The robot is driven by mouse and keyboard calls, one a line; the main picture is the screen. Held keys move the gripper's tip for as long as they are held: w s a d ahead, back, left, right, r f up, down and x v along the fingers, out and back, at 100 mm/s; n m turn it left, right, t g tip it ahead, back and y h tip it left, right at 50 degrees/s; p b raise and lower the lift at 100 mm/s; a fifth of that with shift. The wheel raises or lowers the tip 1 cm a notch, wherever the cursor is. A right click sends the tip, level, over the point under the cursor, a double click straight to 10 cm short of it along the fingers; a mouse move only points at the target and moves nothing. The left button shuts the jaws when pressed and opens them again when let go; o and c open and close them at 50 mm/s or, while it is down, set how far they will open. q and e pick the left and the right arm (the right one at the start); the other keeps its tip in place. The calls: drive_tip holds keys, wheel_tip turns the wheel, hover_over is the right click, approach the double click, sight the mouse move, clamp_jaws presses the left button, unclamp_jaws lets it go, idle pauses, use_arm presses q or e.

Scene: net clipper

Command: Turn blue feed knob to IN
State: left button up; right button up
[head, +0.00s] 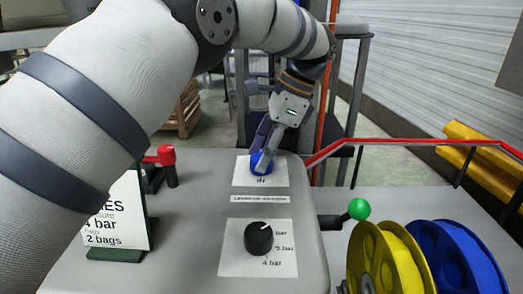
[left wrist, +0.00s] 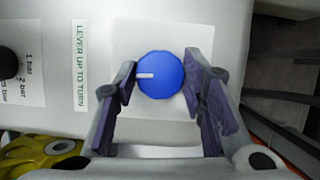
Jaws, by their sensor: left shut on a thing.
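The blue feed knob (head: 258,168) sits on a white card at the far end of the grey panel. It shows as a round blue disc (left wrist: 160,75) in the left wrist view, its white mark pointing left, toward the "LEVER UP TO TURN" label (left wrist: 80,65). My left gripper (head: 264,158) reaches down over the knob. In the wrist view its two purple-padded fingers (left wrist: 163,78) stand on either side of the knob, shut on it. The IN lettering cannot be read. My right gripper is not in view.
A black pressure knob (head: 258,238) sits nearer on the panel. A lever with a green ball (head: 358,209) sticks out at the right edge, beside yellow (head: 372,262) and blue (head: 450,258) reels. A red-handled part (head: 160,156) and a sign (head: 118,222) stand left.

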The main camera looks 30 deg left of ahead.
use_arm(q)
drive_tip(key=shift+m, duration=0.5)
drive_tip(key=o, duration=1.2)
drive_tip(key=shift+d, duration=0.1)
drive_tip(key=shift+c, duration=0.2)
drive_tip(key=v, duration=0.7)
drive_tip(key=shift+r, duration=0.2)
